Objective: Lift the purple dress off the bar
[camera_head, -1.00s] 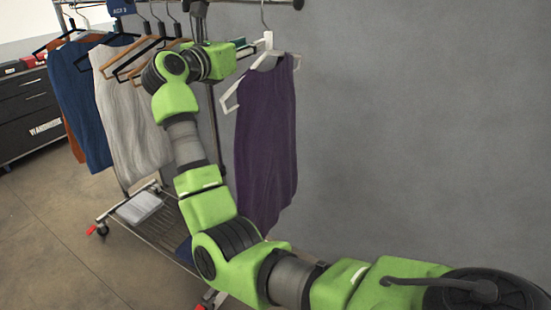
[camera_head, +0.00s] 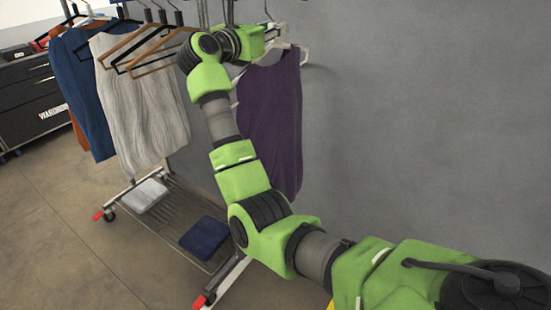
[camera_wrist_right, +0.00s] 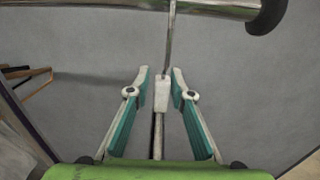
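The purple dress (camera_head: 272,112) hangs on a white hanger (camera_head: 304,54) at the upper middle of the head view, partly hidden behind my right arm. My right gripper (camera_head: 278,29) is at the hanger's top. In the wrist view the right gripper (camera_wrist_right: 162,72) has its fingers on either side of the white hanger neck (camera_wrist_right: 162,94). They are apart, with a gap showing beside the neck. The hook rises to the metal bar (camera_wrist_right: 215,8), just beyond the fingertips. My left gripper is not in view.
A white-grey garment (camera_head: 140,105) and a blue one (camera_head: 82,95) hang to the left. Folded cloths, one white (camera_head: 145,196) and one dark blue (camera_head: 204,237), lie on the rack's lower shelf (camera_head: 172,215). Grey wall (camera_head: 420,120) is clear on the right.

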